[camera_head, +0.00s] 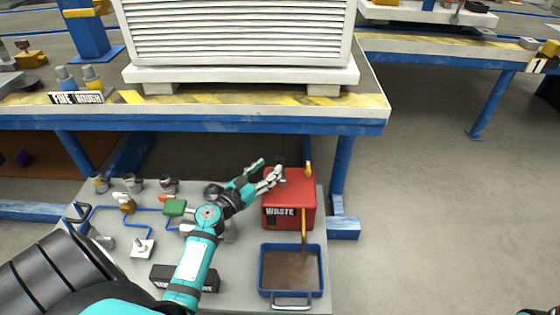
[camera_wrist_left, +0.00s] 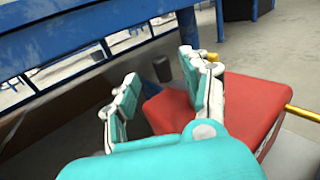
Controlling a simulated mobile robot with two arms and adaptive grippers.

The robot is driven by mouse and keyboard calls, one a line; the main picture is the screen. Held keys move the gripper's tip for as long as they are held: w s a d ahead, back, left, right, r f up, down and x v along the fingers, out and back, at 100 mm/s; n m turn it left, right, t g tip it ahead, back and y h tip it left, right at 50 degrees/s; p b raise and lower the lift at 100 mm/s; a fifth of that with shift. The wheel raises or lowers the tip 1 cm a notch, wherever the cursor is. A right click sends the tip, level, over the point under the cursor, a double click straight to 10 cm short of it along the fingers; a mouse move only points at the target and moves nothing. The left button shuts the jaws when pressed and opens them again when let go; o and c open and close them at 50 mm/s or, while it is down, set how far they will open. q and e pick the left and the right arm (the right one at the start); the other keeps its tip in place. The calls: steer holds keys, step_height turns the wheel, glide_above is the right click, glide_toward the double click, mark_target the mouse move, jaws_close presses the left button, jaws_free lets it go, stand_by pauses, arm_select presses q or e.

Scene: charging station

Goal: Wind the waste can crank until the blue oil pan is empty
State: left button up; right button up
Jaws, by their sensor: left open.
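The red waste can (camera_head: 290,212), marked WASTE, stands on the grey panel under the bench. A small dark cylinder, apparently the crank's knob (camera_head: 281,161), shows at its far left edge. The blue oil pan (camera_head: 263,272) lies in front of the can and holds brown liquid. My left gripper (camera_head: 266,171) is open at the can's upper left, close to the knob. In the left wrist view the dark knob (camera_wrist_left: 162,70) shows between and beyond the open fingers; contact cannot be told. The rest of the crank is hidden. My right gripper is out of view.
A yellow pipe (camera_head: 303,228) runs from the can to the pan. The bench edge (camera_head: 230,122) and a blue leg (camera_head: 338,180) stand close behind. Open floor (camera_head: 440,210) is at right.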

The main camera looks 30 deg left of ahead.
mark_target(277, 160)
arm_select(q)
steer(key=w+b, duration=0.1)
steer(key=w, duration=0.5)
steer(key=shift+w+d, duration=0.15)
steer(key=shift+w, duration=0.15)
jaws_close()
